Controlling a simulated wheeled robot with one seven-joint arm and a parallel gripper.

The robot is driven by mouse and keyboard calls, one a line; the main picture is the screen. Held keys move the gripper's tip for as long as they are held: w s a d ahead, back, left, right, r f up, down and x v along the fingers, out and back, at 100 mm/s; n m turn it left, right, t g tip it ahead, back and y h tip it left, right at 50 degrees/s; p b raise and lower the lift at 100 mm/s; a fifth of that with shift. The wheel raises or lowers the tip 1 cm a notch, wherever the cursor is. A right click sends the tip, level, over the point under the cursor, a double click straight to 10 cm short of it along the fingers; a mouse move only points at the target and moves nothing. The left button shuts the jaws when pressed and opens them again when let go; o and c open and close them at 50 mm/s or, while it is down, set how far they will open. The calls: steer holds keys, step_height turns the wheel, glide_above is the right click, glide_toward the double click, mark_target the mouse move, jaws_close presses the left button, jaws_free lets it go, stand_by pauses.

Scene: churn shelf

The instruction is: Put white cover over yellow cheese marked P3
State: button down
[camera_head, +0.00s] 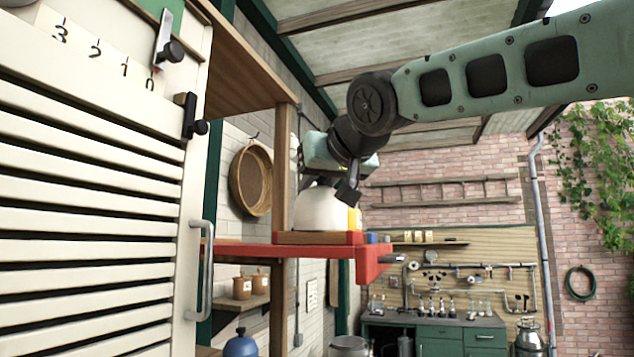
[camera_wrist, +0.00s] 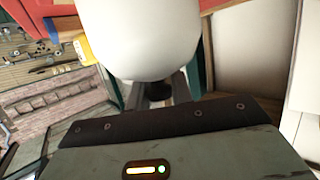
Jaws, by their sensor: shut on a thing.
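The white cover (camera_head: 319,211) is a smooth dome, seen at the front of the red shelf, low over a wooden board (camera_head: 300,238). I cannot tell whether it touches the board. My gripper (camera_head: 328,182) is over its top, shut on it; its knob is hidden. In the wrist view the cover (camera_wrist: 150,35) fills the upper middle, just beyond my fingers (camera_wrist: 157,92). A yellow thing (camera_head: 354,219), perhaps the cheese, shows at the cover's right edge; it also shows in the wrist view (camera_wrist: 84,48). No P3 mark is readable.
The red shelf (camera_head: 300,252) juts out with a handle at its right end. A small blue block (camera_head: 373,238) lies right of the board. A slatted white door (camera_head: 90,200) stands close at left, a wooden post (camera_head: 281,170) behind. Open air lies right of the shelf.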

steer(key=c, duration=1.1)
jaws_free()
steer(key=shift+c, duration=0.2)
steer(key=b+v, duration=0.6)
steer(key=v, duration=1.1)
steer(key=shift+s+b, duration=0.2)
steer(key=shift+b, duration=0.1)
steer(key=shift+d, duration=0.1)
